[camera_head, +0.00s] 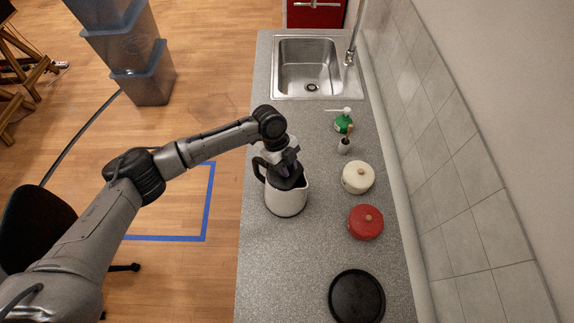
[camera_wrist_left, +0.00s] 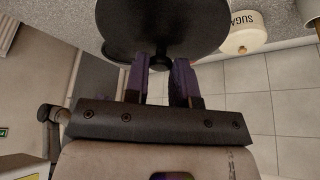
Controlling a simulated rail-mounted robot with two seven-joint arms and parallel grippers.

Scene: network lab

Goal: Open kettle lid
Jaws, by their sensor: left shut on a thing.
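The white kettle (camera_head: 286,203) stands upright on the grey counter, its black handle (camera_head: 259,171) toward the left. Its black lid (camera_head: 287,183) shows at the kettle's top, below my left gripper (camera_head: 287,166). In the left wrist view the lid (camera_wrist_left: 165,28) is a dark round disc, and my left gripper (camera_wrist_left: 163,75) has its purple fingers shut around the lid's knob. My arm and gripper hide part of the lid's far side. I cannot tell whether the lid rests on the rim or is slightly above it. My right gripper is not in view.
A cream pot (camera_head: 357,178), labelled sugar in the wrist view (camera_wrist_left: 243,36), and a red pot (camera_head: 366,224) stand right of the kettle. A black pan (camera_head: 357,299) is nearer. The counter left of the pan is clear.

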